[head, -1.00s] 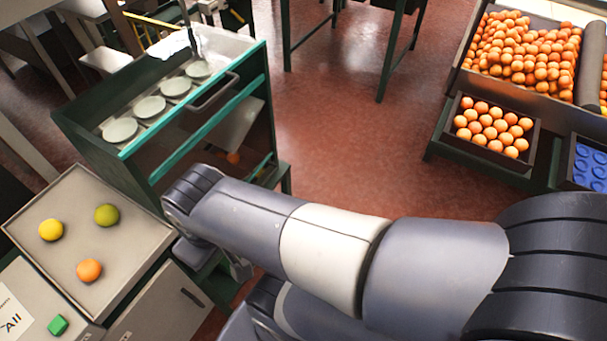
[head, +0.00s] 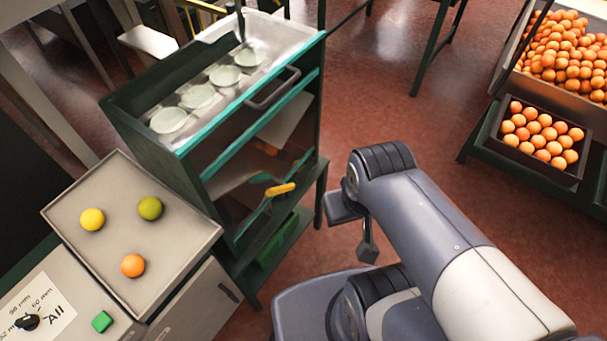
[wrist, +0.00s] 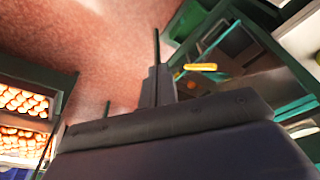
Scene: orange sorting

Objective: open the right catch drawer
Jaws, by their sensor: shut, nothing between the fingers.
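The green sorting cabinet (head: 215,170) stands left of centre in the head view, with a sloped pale top holding several round discs. In the wrist view my gripper (wrist: 157,50) is shut and empty. A green panel or bin (head: 285,240) sits low in the cabinet.
A grey tray (head: 185,255) with a yellow, a green and an orange ball stands left, beside a dial panel (head: 50,300) and green button (head: 102,321). An orange crate (head: 515,150) is at the right. A dark handle (head: 272,88) juts from the cabinet's top. Red floor between is clear.

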